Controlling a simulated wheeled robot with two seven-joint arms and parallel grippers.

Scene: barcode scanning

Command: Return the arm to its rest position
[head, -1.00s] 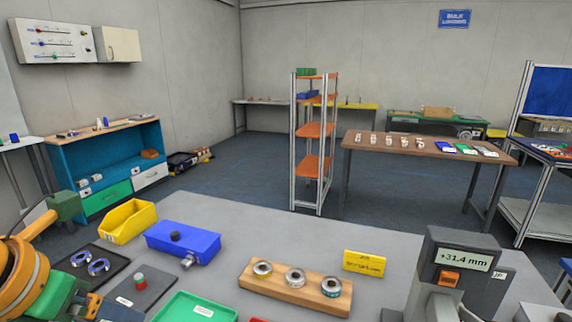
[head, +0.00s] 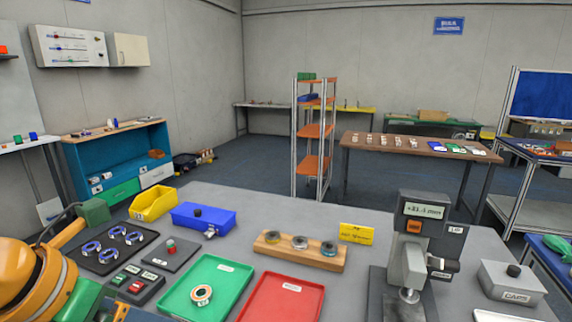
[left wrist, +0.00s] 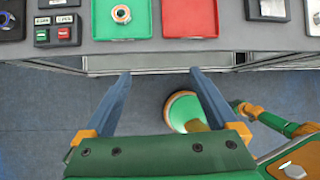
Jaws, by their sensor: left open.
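My left gripper (left wrist: 158,78) shows in the left wrist view with its two blue fingers spread wide and nothing between them. It hangs in front of the table's front edge, over the blue floor. My orange and green left arm (head: 25,275) is at the lower left of the head view. A ring part with an orange centre lies in the green tray (head: 183,308), which also shows in the left wrist view (left wrist: 100,22). The red tray (head: 265,309) beside it looks empty. I do not see my right gripper.
On the grey table (head: 345,207) stand a gauge with a display (head: 423,210), a wooden block with several rings (head: 330,260), a blue box (head: 185,216), a yellow bin (head: 153,204), a black tray of rings (head: 99,265) and a button box (head: 150,289).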

